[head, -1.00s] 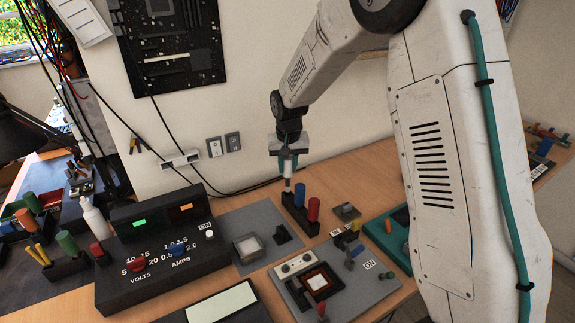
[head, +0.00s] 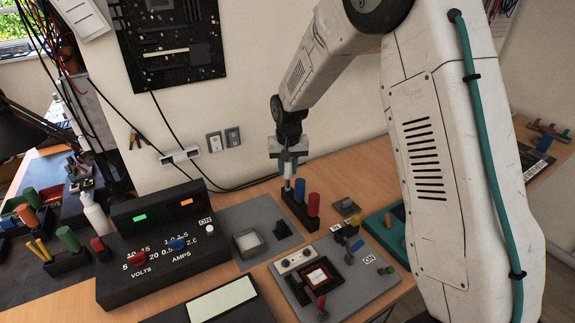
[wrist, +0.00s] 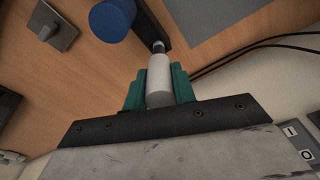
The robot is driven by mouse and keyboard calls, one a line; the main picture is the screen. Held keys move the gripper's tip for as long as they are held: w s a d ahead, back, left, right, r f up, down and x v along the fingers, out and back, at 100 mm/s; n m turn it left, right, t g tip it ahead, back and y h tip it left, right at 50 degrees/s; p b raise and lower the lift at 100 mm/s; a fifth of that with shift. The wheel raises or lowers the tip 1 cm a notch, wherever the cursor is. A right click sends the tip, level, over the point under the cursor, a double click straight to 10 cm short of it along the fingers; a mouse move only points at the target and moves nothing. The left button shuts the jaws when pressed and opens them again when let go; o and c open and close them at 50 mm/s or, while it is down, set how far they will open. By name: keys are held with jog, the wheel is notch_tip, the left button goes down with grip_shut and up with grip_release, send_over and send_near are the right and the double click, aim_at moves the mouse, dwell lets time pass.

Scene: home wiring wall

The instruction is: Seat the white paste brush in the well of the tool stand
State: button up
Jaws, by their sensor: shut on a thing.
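My gripper (head: 288,160) is shut on the white paste brush (wrist: 160,82). In the wrist view its teal fingers (wrist: 159,88) press on both sides of the white handle. In the head view the brush (head: 288,171) hangs roughly upright at the left end of the dark tool stand (head: 297,212). Its narrow grey lower end (wrist: 158,46) overlaps the stand in the wrist view; I cannot tell whether it is inside the well, which is hidden. A blue handle (head: 299,189) and a red handle (head: 313,204) stand in the same block.
A grey board with a switch (head: 330,277) lies in front, and a small grey block (head: 347,207) to the right. The wall with sockets (head: 214,142) rises behind.

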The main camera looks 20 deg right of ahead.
aim_at(288, 174)
jog(key=shift+f, duration=1.55)
jog(key=o, duration=1.1)
jog(key=shift+r, duration=0.1)
jog(key=r, duration=0.5)
jog(key=s+r, duration=0.1)
jog(key=r, duration=0.1)
jog(key=shift+a+r, duration=0.1)
jog(key=shift+r, duration=0.2)
